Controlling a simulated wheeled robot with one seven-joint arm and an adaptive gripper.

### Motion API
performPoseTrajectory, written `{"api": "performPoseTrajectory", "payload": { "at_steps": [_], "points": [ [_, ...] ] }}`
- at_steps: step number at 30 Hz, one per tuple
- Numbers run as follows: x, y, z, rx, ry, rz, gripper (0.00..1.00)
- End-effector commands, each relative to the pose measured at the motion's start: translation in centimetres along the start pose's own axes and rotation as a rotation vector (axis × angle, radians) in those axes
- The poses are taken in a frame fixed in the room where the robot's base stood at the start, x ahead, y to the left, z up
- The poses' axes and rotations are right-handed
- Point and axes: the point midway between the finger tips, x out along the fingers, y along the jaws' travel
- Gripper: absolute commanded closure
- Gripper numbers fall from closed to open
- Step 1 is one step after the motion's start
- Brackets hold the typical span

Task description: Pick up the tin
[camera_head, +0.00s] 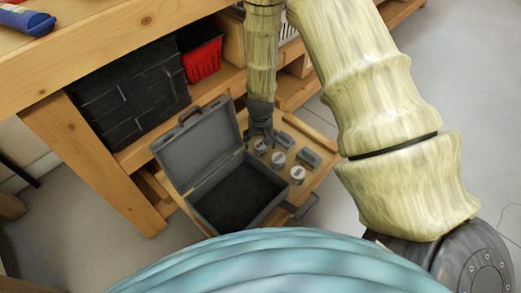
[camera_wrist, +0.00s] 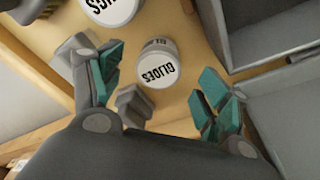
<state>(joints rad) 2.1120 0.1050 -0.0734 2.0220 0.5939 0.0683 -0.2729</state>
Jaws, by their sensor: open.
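Several small round tins with white lids stand on a wooden board. In the head view one tin (camera_head: 261,147) is right beside my gripper (camera_head: 261,132), with another tin (camera_head: 279,160) and a third tin (camera_head: 297,174) nearer. In the wrist view a tin labelled GLIDES (camera_wrist: 157,68) lies between the two teal-padded fingers of my gripper (camera_wrist: 160,72). The fingers are spread apart, with a visible gap on each side of this tin. A second tin (camera_wrist: 112,8) is partly cut off at the top edge. Finger height relative to the tin is hard to judge.
An open grey case (camera_head: 238,200) stands left of the tins, its lid raised. Grey blocks (camera_head: 308,157) sit beside the tins; one block (camera_wrist: 134,103) is close to the left finger. A wooden bench (camera_head: 110,55) holds a red bin (camera_head: 203,60) behind.

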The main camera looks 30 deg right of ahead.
Motion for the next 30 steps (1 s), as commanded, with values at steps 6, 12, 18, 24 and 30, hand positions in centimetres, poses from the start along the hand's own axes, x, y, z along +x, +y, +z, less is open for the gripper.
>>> {"api": "performPoseTrajectory", "payload": {
  "at_steps": [6, 12, 18, 24, 30],
  "points": [
    [2.0, 0.1, -0.1, 0.001, -0.001, 0.0, 0.24],
    [4.2, 0.2, -0.3, 0.001, -0.002, 0.001, 0.24],
    [5.0, 0.1, -0.4, 0.001, -0.001, 0.0, 0.24],
    [5.0, 0.1, -0.4, 0.0, -0.001, 0.0, 0.26],
    [5.0, 0.1, -0.4, 0.0, -0.001, 0.001, 0.62]
  ]
}}
